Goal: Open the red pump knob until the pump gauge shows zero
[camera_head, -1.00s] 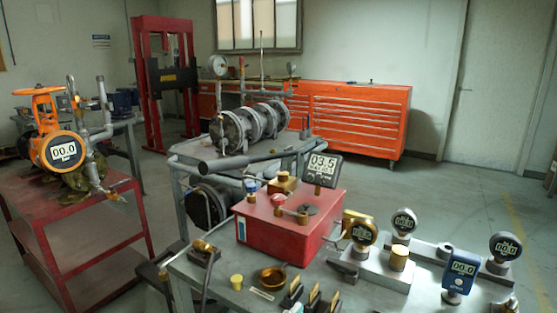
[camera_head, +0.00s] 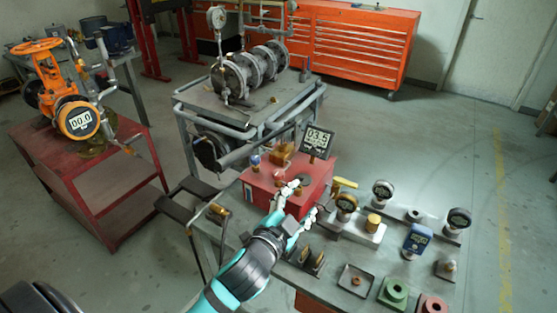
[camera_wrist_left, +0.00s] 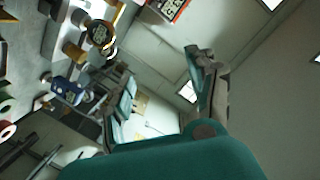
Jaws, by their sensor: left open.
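The red pump box (camera_head: 258,190) stands on the grey bench. The red knob on the box top is hard to make out behind my left gripper's fingers. My left gripper (camera_head: 302,203) is open and empty, its fingers spread over the front right part of the box. In the left wrist view the fingers (camera_wrist_left: 163,72) are wide apart with nothing between them. My right gripper is not in view.
Round gauges (camera_head: 346,204) and a blue gauge (camera_head: 417,239) stand right of the box. A green part (camera_head: 394,292) lies at the bench front. The orange valve (camera_head: 62,85) sits on a red cart (camera_head: 85,185) at left. A pipe cart (camera_head: 205,100) stands behind.

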